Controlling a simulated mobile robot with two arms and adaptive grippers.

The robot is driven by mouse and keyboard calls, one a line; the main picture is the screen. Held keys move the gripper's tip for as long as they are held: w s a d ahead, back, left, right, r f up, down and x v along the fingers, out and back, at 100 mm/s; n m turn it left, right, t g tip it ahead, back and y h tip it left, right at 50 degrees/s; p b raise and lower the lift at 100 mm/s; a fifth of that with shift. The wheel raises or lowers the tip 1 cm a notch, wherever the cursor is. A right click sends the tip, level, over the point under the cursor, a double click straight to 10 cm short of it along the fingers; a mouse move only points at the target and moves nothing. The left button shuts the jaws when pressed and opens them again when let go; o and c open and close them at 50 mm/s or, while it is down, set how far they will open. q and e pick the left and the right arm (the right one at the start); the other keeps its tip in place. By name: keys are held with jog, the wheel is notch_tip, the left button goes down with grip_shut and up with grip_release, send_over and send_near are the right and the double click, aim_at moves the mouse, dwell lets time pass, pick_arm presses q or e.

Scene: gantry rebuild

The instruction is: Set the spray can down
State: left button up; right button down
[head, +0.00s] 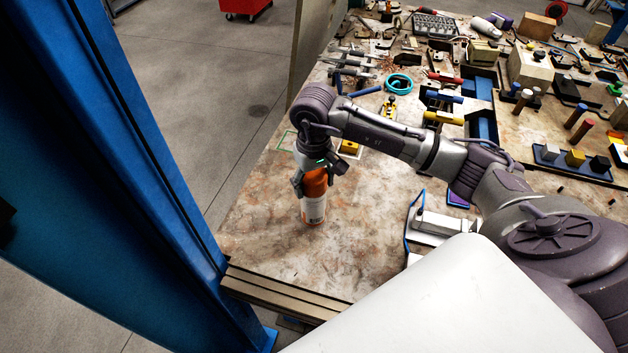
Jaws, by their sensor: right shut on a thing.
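The spray can (314,204) is orange at the top with a white lower part. It stands upright at the near left part of the workbench (270,245). My right gripper (316,178) comes down over it from above and is shut on its upper part. The can's base appears to be at or just above the bench top; I cannot tell whether it touches. The can's top is hidden by the gripper. My left gripper is not in view.
A blue post (130,160) rises close at the left. Bare bench lies around the can. A white device with a blue cable (440,226) lies to the right. Tools and blocks crowd the far bench.

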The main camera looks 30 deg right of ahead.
jog(key=shift+c, duration=0.7)
grip_release()
jog(key=shift+f, duration=0.1)
